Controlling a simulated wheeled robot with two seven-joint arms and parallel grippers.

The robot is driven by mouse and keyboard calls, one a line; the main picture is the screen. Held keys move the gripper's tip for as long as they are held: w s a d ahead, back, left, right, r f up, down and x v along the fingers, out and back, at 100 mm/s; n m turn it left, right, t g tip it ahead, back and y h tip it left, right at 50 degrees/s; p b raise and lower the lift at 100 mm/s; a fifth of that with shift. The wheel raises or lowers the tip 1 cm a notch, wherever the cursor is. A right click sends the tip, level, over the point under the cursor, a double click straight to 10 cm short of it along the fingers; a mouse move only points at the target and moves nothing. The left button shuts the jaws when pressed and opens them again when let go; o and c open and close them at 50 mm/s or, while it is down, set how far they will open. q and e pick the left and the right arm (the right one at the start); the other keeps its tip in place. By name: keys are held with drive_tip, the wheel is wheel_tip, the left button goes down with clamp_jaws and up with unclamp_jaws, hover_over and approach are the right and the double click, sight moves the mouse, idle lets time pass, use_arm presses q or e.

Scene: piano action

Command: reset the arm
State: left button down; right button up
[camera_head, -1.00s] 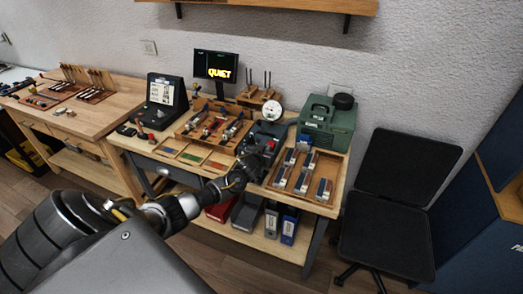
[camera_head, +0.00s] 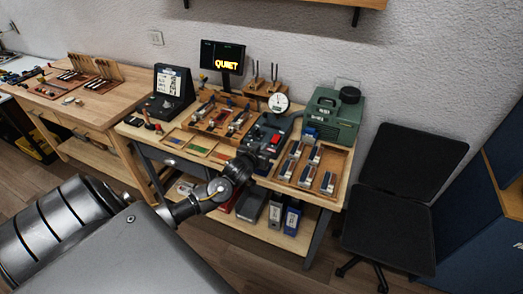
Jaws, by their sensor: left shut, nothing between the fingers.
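My left arm (camera_head: 200,198) comes in from the lower left and reaches to the front edge of the middle workbench. My left gripper (camera_head: 250,157) is dark and small at its end, in front of a dark device with a red button (camera_head: 276,140). It looks shut, with nothing seen in it. Its fingertips are hard to tell from the dark device behind, and I cannot tell if they touch it. My right gripper is not in view.
A wooden tray of several small blocks (camera_head: 331,160) lies right of my gripper, with a green machine (camera_head: 334,115) behind it. A screen reading QUIET (camera_head: 222,57) stands at the back. A black chair (camera_head: 393,225) is at the right. Binders (camera_head: 291,218) stand on the lower shelf.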

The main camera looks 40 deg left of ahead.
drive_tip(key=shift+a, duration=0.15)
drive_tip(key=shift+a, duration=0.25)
